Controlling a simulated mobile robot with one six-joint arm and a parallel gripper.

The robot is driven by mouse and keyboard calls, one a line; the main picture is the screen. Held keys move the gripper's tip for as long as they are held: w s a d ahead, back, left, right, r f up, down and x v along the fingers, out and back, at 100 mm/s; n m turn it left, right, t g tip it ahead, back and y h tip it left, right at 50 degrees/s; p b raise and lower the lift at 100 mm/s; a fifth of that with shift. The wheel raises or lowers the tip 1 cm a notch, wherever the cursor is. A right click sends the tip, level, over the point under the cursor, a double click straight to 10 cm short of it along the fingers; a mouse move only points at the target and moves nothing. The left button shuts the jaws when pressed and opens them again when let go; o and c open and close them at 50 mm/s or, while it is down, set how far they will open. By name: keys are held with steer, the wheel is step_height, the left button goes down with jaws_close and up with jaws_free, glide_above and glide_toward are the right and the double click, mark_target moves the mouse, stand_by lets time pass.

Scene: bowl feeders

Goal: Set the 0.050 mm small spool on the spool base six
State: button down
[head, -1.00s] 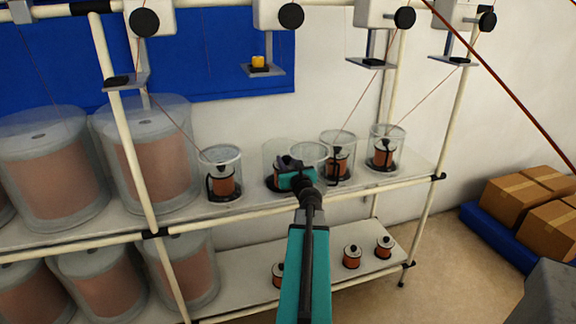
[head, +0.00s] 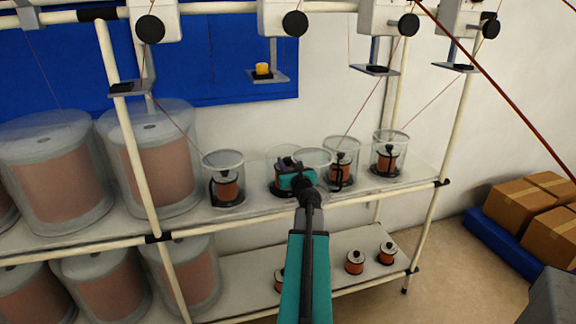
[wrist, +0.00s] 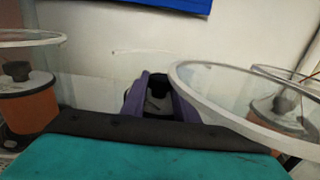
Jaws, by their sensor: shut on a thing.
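My gripper (head: 286,170) is over the upper shelf, among the clear cups. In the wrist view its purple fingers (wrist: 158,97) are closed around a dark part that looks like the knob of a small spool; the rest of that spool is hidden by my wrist. A dark round base (head: 281,190) shows partly below the gripper, with a clear cup's wall around it. I cannot tell whether the spool touches this base. No number or size label is readable.
Cupped orange spools stand left (head: 226,187) and right (head: 340,173) of my gripper, another farther right (head: 387,160). An empty-looking clear rim (head: 313,158) is very close on the right. Loose spools (head: 355,262) sit on the lower shelf. Large clear drums (head: 150,165) fill the left.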

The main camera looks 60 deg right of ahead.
steer(key=x, duration=0.2)
steer(key=shift+w+d+r, duration=0.1)
steer(key=shift+w+d, duration=0.1)
steer(key=shift+s+a+f, duration=0.1)
steer(key=shift+a+f, duration=0.05)
steer(key=shift+f, duration=0.55)
steer(key=shift+f, duration=0.15)
steer(key=c, duration=1.4)
jaws_free()
steer(key=p+v, duration=0.4)
steer(key=v, duration=0.8)
steer(key=shift+p, duration=0.3)
